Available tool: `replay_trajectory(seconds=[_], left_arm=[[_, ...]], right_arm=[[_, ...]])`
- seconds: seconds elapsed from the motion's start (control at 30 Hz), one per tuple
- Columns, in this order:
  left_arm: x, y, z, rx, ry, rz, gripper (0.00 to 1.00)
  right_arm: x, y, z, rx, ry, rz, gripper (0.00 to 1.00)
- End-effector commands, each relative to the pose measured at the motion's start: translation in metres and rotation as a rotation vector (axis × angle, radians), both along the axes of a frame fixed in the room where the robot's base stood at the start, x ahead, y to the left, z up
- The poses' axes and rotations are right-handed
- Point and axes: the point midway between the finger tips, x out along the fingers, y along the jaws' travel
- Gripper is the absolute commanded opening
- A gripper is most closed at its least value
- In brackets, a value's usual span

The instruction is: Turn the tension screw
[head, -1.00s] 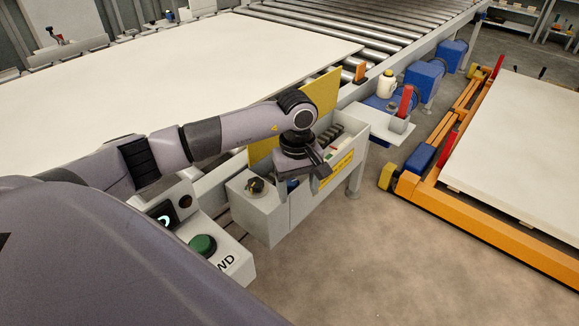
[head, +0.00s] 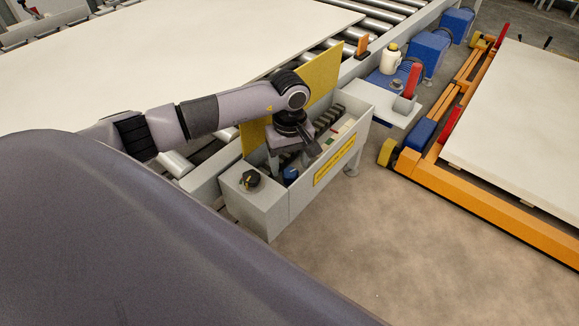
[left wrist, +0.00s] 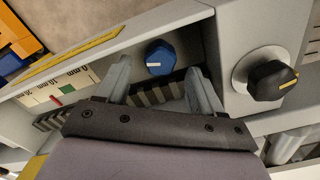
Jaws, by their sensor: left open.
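A blue knob (left wrist: 160,57) with a white line sits in the open grey trough (left wrist: 140,40); it also shows in the head view (head: 290,174). A black knob (left wrist: 270,80) with a yellow line stands on the grey box at the trough's near end, also in the head view (head: 251,180). I cannot tell for sure which is the tension screw. My left gripper (head: 292,158) is over the trough. In the left wrist view its open fingers (left wrist: 158,72) point toward the blue knob, one on each side; contact cannot be told. My right gripper is not in view.
A millimetre scale (left wrist: 62,96) with red and green marks lies along the trough. A yellow plate (head: 322,75) stands behind it. A small shelf (head: 397,108) with a red-handled item adjoins the far end. An orange frame (head: 480,205) with a white board stands right, across clear floor.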

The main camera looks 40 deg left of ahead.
Motion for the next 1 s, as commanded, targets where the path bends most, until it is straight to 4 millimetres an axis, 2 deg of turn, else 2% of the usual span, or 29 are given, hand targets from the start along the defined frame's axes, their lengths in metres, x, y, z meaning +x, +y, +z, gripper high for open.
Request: replay_trajectory(seconds=[0.2, 0.53, 0.7, 1.0], left_arm=[[0.000, 0.000, -0.025, 0.000, 0.001, 0.000, 0.67], [0.000, 0.000, -0.029, -0.001, -0.001, -0.001, 0.67], [0.000, 0.000, -0.029, 0.000, -0.001, -0.001, 0.12], [0.000, 0.000, -0.029, 0.001, -0.002, 0.014, 0.11]], right_arm=[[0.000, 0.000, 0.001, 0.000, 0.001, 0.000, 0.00], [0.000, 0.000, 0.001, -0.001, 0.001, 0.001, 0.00], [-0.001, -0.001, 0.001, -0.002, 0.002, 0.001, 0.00], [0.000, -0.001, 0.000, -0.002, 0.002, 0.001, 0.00]])
